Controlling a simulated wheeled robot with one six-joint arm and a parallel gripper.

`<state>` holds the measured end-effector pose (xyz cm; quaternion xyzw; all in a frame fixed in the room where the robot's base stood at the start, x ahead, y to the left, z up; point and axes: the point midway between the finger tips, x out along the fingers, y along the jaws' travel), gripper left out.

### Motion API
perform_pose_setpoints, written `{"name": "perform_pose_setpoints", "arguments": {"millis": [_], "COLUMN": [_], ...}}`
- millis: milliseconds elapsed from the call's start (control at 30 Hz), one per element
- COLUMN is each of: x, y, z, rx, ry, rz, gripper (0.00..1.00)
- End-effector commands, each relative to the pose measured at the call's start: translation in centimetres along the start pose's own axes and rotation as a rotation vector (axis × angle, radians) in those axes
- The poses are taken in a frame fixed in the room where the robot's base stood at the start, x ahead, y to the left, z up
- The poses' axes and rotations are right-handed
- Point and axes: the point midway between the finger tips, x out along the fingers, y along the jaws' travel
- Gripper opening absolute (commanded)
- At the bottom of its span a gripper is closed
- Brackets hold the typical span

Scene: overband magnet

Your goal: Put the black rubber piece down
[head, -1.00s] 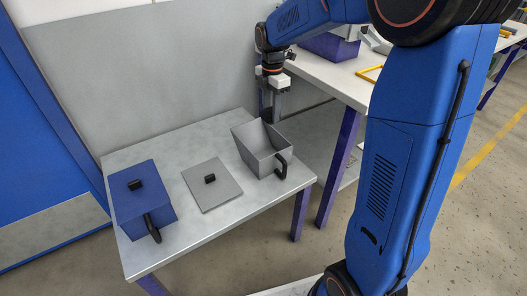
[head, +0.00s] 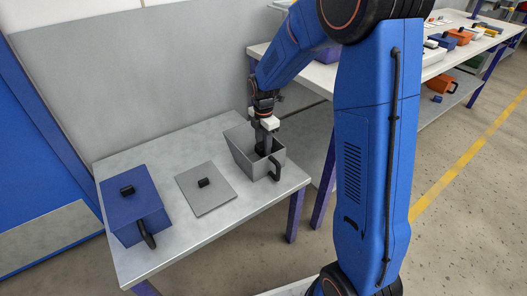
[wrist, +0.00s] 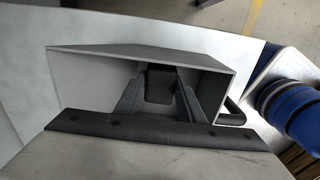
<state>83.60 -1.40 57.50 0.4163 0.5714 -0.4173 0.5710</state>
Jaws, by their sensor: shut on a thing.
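My gripper (head: 264,150) points down into the open grey bin (head: 240,150) at the right of the small table. In the wrist view the fingers (wrist: 158,95) reach inside the walls of the bin (wrist: 85,80). They are shut on the black rubber piece (wrist: 159,85), a dark block between the fingertips. In the head view the piece is a dark patch, mostly hidden by the gripper and bin wall. I cannot tell whether it touches the bin floor.
A grey lid (head: 215,196) with a black knob lies flat beside the bin. A blue lidded box (head: 133,205) stands at the left of the table (head: 150,265). A higher white bench (head: 315,76) is behind on the right. A grey wall panel (head: 120,80) stands behind the table.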

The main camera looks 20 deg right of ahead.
Motion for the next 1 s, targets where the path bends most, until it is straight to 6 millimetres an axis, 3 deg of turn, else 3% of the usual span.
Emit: {"name": "perform_pose_setpoints", "arguments": {"millis": [200, 567, 600, 667, 1000], "x": [2.8, 3.3, 3.3, 3.3, 3.1], "y": [0.0, 0.0, 0.0, 0.0, 0.0], "z": [0.0, 0.0, 0.0, 0.0, 0.0], "rx": [0.000, 0.000, 0.000, 0.000, 0.000], "ry": [0.001, 0.000, 0.000, 0.000, 0.000], "rz": [-0.003, -0.001, -0.001, -0.001, 0.000], "gripper": [0.11, 0.11, 0.37, 0.52, 0.54]}}
